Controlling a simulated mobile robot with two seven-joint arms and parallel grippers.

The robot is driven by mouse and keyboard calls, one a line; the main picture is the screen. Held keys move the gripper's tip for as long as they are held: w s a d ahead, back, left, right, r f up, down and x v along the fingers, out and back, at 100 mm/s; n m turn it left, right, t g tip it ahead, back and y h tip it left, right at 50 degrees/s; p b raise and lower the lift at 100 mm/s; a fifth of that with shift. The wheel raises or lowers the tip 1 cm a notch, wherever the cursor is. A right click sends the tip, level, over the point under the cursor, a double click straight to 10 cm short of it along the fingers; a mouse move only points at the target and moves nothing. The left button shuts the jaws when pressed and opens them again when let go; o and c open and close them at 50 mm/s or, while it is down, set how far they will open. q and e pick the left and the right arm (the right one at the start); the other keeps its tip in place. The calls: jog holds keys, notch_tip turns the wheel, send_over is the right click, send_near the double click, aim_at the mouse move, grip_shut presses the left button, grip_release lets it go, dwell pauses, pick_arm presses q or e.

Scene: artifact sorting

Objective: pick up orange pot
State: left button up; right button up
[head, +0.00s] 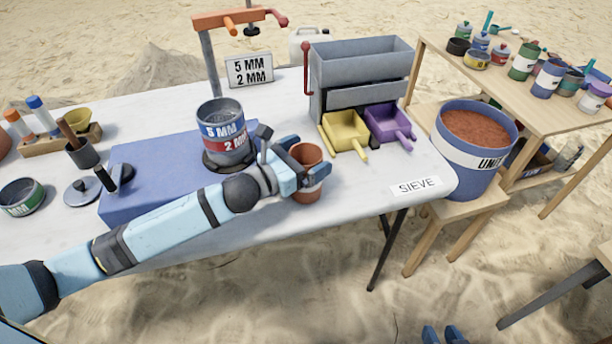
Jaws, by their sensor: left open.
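The orange pot (307,153) is a small, open-topped terracotta cup with a pale band. It stands upright near the front edge of the white table.
A sieve cup (226,150) stands on a blue block (150,170) just left of the pot. Yellow (346,133) and purple (390,124) scoops lie to the right by a grey sieve box (360,65). A large soil bucket (473,155) stands beyond the table (345,200).

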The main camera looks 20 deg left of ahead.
pick_arm(q)
jog(key=shift+c, duration=0.5)
jog(key=c, duration=1.2)
jog(key=shift+r, duration=0.15)
